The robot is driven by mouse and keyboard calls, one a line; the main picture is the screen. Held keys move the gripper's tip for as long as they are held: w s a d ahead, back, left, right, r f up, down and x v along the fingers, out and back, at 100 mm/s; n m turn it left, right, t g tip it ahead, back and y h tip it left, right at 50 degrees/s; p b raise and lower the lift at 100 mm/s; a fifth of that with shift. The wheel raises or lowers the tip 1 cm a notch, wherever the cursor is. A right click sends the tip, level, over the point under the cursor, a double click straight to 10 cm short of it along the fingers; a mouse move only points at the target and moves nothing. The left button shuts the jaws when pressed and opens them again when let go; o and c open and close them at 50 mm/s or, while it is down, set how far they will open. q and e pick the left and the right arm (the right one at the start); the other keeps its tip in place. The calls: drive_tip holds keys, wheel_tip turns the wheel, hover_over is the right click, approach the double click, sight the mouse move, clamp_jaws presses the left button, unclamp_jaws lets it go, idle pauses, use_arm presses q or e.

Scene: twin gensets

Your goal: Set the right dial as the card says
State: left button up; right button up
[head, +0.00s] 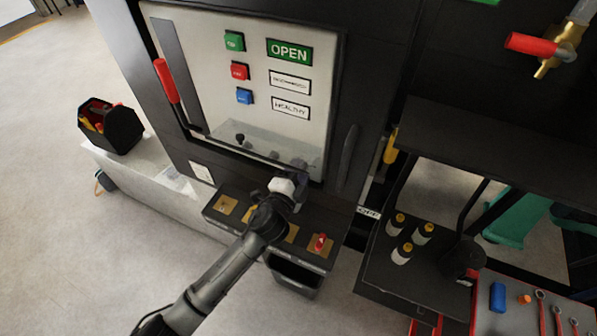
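A dark control console (213,218) juts out below the grey panel, with a row of brass-coloured plates on its sloped top. The plate at its right end carries a red knob (320,242); its exact setting is too small to read. A brass plate (225,204) shows at the left end. My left gripper (298,172) is above the middle of the console, apart from the red knob, and its arm hides part of the row. Its fingers are not clear enough to tell open from shut. A small white card (202,173) is left of the console; its writing is unreadable. My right gripper is out of view.
The panel above has a red-handled lever (166,81), coloured buttons and an OPEN sign (289,52). At right, a dark shelf (375,272) holds several small bottles, beside a tool tray with wrenches (558,318). A toolbox (111,128) stands at left.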

use_arm(q)
drive_tip(key=shift+o, duration=0.7)
drive_tip(key=b+v, duration=0.1)
drive_tip(key=v, duration=1.3)
drive_tip(key=shift+b, duration=0.4)
drive_tip(key=shift+w, duration=0.1)
